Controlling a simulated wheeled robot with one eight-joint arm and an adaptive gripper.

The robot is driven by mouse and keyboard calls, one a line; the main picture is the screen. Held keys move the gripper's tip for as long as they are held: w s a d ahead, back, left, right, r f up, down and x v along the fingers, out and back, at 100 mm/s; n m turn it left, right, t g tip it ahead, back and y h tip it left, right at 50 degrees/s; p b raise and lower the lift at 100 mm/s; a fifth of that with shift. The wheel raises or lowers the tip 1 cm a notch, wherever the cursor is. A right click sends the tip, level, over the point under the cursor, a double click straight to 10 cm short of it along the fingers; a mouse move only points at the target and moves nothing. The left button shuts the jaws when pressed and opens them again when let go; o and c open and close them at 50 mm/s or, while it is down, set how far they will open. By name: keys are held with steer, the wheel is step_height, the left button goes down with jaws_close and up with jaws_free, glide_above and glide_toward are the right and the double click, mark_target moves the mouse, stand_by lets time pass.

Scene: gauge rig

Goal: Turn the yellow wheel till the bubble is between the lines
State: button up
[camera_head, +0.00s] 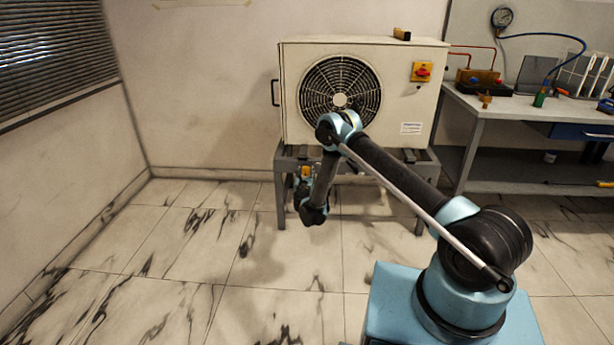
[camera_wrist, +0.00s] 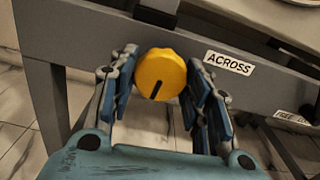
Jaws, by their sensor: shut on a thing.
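The yellow wheel (camera_wrist: 160,75) is a round knob with a dark line on its face. It sits on the grey stand rail beside a label reading "ACROSS" (camera_wrist: 229,63). My gripper (camera_wrist: 162,88) has one finger on each side of the wheel and is shut on it. In the head view a bit of yellow wheel (camera_head: 306,171) shows at the stand's front left, by my gripper (camera_head: 304,178). A small brown and black block (camera_head: 402,34) lies on top of the fan unit; I cannot tell if it holds the bubble. No bubble or lines can be made out.
The white fan unit (camera_head: 292,95) stands on a grey stand (camera_head: 283,190). A second label (camera_wrist: 292,119), partly cut off, is at the wrist view's right. A workbench (camera_head: 470,103) with tools and a gauge (camera_head: 502,17) is at right. The floor at left is clear.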

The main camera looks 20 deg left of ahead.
steer(key=shift+m, duration=1)
steer(key=o, duration=1.1)
steer(key=shift+r, duration=0.1)
step_height(320, 180, up, 10)
steer(key=shift+f, duration=0.1)
